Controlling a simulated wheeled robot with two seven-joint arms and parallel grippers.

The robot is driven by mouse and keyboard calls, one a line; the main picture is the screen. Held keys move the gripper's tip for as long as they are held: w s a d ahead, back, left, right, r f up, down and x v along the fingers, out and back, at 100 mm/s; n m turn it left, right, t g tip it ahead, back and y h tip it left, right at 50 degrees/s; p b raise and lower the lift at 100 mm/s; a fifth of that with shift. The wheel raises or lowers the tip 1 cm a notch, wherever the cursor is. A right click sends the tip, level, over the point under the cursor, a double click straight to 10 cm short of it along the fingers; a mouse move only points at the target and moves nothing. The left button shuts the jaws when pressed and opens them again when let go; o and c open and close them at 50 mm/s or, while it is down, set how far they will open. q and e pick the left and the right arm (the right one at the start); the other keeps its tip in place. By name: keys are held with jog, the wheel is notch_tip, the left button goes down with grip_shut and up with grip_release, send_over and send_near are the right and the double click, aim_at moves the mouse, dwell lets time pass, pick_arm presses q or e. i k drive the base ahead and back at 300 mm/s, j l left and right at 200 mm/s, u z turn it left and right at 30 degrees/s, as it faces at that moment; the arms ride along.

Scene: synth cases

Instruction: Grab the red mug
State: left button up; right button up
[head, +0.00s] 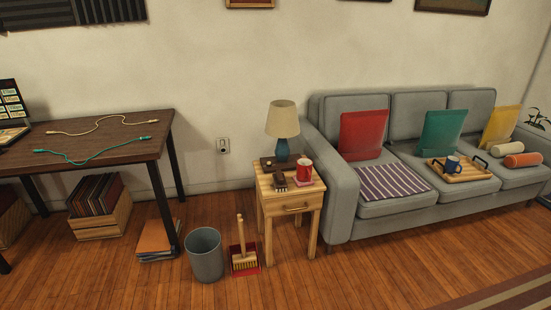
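The red mug (304,169) stands upright on the wooden side table (290,204), at the right part of its top. A small red or pink item, perhaps a coaster or book, lies under or just in front of it. Neither of my grippers shows in the head view, and nothing is seen touching the mug.
A lamp (282,128) and a dark remote-like item (280,179) share the tabletop. The grey sofa (341,205) stands close on the right, with a blue mug (453,163) on a tray. A bin (205,256) and brush (243,258) stand on the floor.

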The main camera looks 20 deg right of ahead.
aim_at(306, 173)
jog(key=i+j, duration=0.15)
jog(key=i, duration=0.5)
jog(key=i+j, duration=0.1)
jog(key=i, duration=0.6)
